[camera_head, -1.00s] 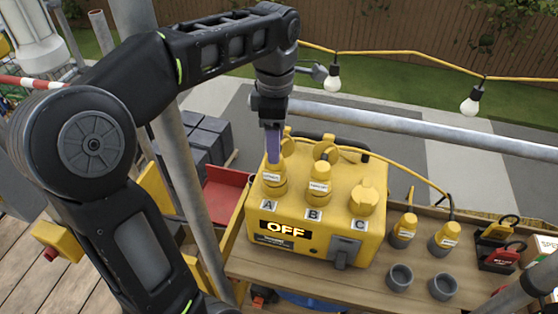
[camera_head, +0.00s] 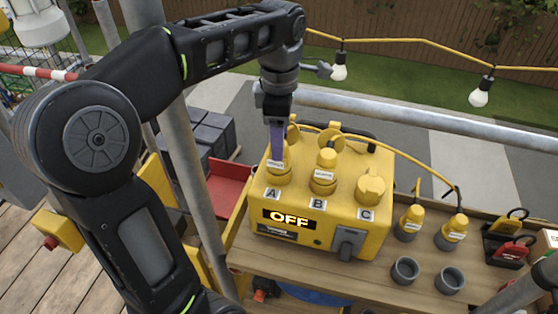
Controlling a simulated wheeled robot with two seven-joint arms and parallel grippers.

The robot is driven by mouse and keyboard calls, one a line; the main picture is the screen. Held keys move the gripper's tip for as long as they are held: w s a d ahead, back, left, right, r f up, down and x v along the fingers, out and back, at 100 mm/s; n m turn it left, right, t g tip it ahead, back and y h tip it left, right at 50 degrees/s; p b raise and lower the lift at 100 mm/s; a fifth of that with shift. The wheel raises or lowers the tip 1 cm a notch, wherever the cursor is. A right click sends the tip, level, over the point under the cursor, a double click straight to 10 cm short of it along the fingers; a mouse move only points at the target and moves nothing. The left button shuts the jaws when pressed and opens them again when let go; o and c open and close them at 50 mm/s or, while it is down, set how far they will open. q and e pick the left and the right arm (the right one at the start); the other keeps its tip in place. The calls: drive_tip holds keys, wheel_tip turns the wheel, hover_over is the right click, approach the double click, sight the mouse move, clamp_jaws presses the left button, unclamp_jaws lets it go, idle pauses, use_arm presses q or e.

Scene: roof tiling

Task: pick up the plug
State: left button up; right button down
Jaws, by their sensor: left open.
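A yellow power box (camera_head: 328,218) marked OFF stands on a wooden shelf, with sockets A, B and C. A yellow labelled plug (camera_head: 280,176) stands upright in socket A, and another yellow plug (camera_head: 324,178) stands in socket B. Two more yellow plugs, one at left (camera_head: 411,220) and one at right (camera_head: 454,230), stand in grey holders on the shelf. My left gripper (camera_head: 277,152) points down with purple fingers, open, at the top of the socket A plug. The fingers partly cover that plug, and contact cannot be told. My right gripper is not in view.
Socket C has a yellow cap (camera_head: 370,188). Two empty grey holders, at left (camera_head: 404,270) and right (camera_head: 450,281), stand on the shelf (camera_head: 372,274). Red and black padlocks (camera_head: 511,249) lie at right. A yellow cable arcs behind the plugs. Scaffold poles (camera_head: 415,122) pass behind and left.

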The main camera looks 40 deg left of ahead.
use_arm(q)
drive_tip(key=shift+f+b, duration=0.5)
drive_tip(key=shift+f, duration=0.25)
drive_tip(key=shift+s+f+p, duration=0.1)
drive_tip(key=shift+f+p, duration=0.35)
drive_tip(key=shift+f, duration=1.3)
drive_tip(key=shift+s, duration=0.1)
clamp_jaws()
